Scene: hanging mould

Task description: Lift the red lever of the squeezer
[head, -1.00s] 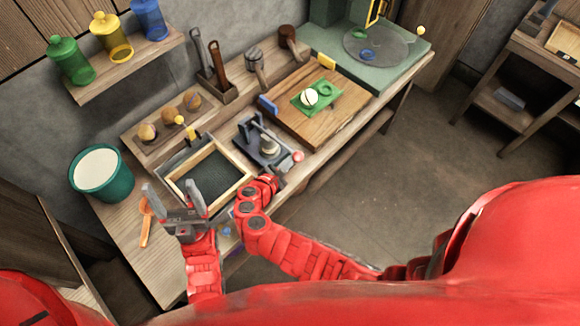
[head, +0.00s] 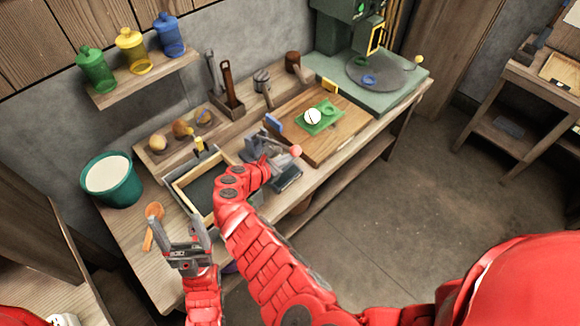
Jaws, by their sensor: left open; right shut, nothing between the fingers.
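The squeezer (head: 287,179) is a dark grey press on the bench between the framed tray and the wooden board. Its lever ends in a pinkish-red ball knob (head: 295,151) at the right. My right arm and hand hide much of the squeezer's left part. My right gripper (head: 262,144) is shut and empty, over the back of the squeezer by the lever. I cannot tell whether it touches the lever. My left gripper (head: 180,222) is open and empty, in front of the bench's left part, beside the orange spoon.
The wood-framed tray (head: 182,190) lies left of the squeezer, partly behind my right arm. A wooden board (head: 345,135) with a green mat (head: 328,117) is at the right. A teal bucket (head: 112,185) and orange spoon (head: 152,222) are at the left. Tools stand behind.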

